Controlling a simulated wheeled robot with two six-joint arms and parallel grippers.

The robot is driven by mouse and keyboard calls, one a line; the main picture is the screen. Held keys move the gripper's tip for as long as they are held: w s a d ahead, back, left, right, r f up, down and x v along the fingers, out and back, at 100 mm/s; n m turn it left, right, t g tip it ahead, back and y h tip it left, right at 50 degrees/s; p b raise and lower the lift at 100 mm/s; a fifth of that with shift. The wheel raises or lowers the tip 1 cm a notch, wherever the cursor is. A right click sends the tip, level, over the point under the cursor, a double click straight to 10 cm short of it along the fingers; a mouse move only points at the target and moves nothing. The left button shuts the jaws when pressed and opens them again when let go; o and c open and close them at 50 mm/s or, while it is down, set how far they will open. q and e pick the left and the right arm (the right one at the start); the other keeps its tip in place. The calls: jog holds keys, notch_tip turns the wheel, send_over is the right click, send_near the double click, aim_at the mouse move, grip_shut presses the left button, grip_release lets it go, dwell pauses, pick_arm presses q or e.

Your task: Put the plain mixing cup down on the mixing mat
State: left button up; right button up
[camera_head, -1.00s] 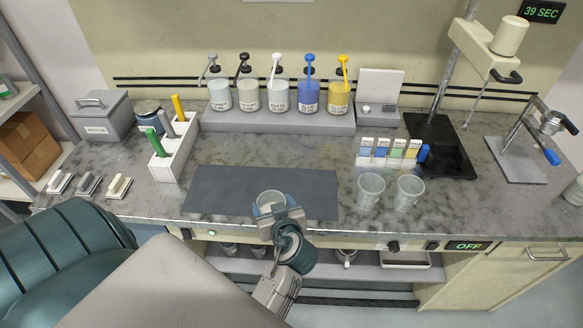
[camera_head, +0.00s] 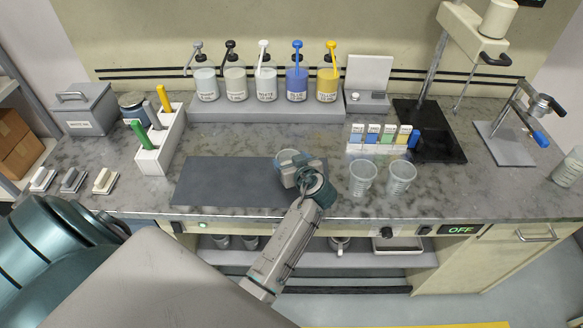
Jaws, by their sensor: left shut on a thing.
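The plain mixing cup (camera_head: 287,157) is a clear cup, mostly hidden behind my left gripper (camera_head: 292,168). My left gripper is shut on the cup and holds it over the right part of the mixing mat, near its back edge. I cannot tell whether the cup's base touches the mat. The mixing mat (camera_head: 225,183) is a flat dark grey rectangle at the front middle of the counter, and its left and middle parts are bare. My right gripper is not in view.
Two clear marked cups (camera_head: 362,179) (camera_head: 401,178) stand just right of the mat. Behind are pump bottles (camera_head: 266,85) on a grey shelf and colour cards (camera_head: 380,139). A white rack (camera_head: 160,150) with coloured handles stands to the left.

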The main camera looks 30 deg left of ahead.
pick_arm(q)
notch_tip(320, 180, down, 2)
jog(key=shift+f+b, duration=0.2)
jog(key=shift+b, duration=0.15)
jog(key=shift+f, duration=0.15)
jog(key=o, duration=1.1)
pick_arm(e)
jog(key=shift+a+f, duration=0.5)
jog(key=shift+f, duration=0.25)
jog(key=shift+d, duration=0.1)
